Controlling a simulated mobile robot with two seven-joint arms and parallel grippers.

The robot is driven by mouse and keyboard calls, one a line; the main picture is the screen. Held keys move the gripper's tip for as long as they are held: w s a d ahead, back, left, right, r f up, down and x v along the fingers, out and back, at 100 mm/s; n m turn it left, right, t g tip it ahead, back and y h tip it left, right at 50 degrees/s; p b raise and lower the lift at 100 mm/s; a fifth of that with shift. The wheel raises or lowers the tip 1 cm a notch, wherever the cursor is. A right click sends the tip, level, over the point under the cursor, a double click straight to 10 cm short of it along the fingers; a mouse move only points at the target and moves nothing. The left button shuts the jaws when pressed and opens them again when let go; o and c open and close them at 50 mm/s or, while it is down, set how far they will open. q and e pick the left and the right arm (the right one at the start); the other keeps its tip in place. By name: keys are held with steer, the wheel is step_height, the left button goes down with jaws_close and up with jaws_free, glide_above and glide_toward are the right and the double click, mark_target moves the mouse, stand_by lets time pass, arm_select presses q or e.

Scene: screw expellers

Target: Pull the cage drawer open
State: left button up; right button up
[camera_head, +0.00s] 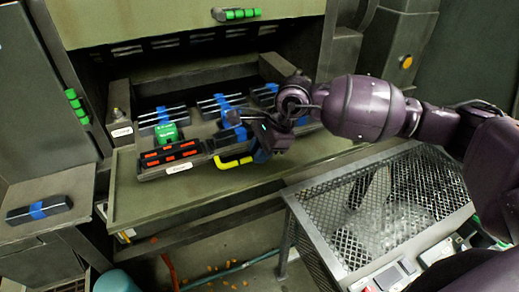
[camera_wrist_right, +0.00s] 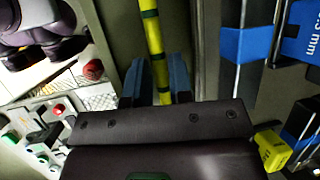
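The cage drawer (camera_head: 205,160) is low in the olive machine at the middle left of the head view. Its dark front carries a white label and a yellow handle (camera_head: 233,162). My right gripper (camera_head: 262,152) is at the right part of this handle. In the right wrist view the yellow handle (camera_wrist_right: 152,35) runs between the two blue fingers (camera_wrist_right: 157,84), which stand close on both sides of it. The contact itself is partly hidden by the dark gripper body. My left gripper is in neither view.
An olive ledge (camera_head: 220,197) extends in front of the drawer. A mesh-covered frame (camera_head: 345,205) stands at the lower right, near a panel with buttons. A dark block with a blue band (camera_head: 38,209) lies on the left ledge. Some floor below the ledge is open.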

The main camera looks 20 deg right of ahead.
steer(key=o, duration=0.3)
steer(key=shift+r, duration=0.1)
steer(key=v, duration=1)
steer(key=shift+d+r, duration=0.15)
steer(key=shift+r, duration=0.15)
